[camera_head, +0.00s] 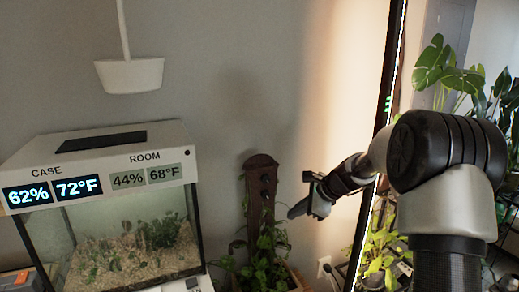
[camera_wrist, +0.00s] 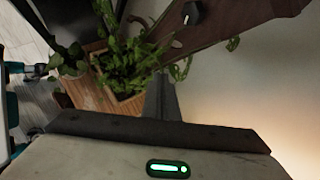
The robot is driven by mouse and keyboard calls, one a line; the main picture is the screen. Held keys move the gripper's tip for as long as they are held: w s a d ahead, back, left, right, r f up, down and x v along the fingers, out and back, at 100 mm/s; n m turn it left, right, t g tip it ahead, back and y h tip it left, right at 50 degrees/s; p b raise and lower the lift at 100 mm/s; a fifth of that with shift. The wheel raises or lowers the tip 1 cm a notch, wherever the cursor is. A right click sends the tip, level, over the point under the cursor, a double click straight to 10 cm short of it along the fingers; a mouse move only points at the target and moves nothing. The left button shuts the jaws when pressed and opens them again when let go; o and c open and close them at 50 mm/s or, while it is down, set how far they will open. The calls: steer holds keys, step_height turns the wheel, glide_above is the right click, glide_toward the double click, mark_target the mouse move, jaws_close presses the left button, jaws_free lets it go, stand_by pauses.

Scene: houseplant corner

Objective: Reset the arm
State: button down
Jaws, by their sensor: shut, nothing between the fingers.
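My gripper (camera_head: 291,214) is at the end of my arm, which reaches from the right side of the head view towards the middle. Its fingers are shut with nothing between them and point left and slightly down, in front of or beside a dark brown wooden post (camera_head: 258,205) with dark knobs. In the wrist view my closed fingers (camera_wrist: 162,98) point at a leafy plant (camera_wrist: 125,68) in a wooden planter (camera_wrist: 92,88). The brown board (camera_wrist: 225,25) with a knob crosses the top right there. I cannot tell whether the fingers touch anything.
A glass case (camera_head: 125,240) with sand, plants and a display stands at left. A white lamp (camera_head: 129,74) hangs above. An outlet (camera_head: 324,266) is low on the wall. A lit dark frame (camera_head: 388,90) and leafy plants (camera_head: 440,68) are at right. The wall's middle is clear.

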steer(key=s+a+r+n+h, duration=0.2)
steer(key=s+r+n, duration=0.4)
steer(key=s+r, duration=0.4)
steer(key=s+d+r+n+h, duration=0.2)
steer(key=s+n, duration=0.5)
steer(key=s, duration=0.8)
steer(key=s+d+r+n+h, duration=0.15)
steer(key=s+n, duration=0.45)
steer(key=s, duration=0.8)
step_height(320, 180, up, 21)
steer(key=p, duration=2.1)
steer(key=shift+d+f, duration=0.15)
steer(key=shift+d, duration=0.2)
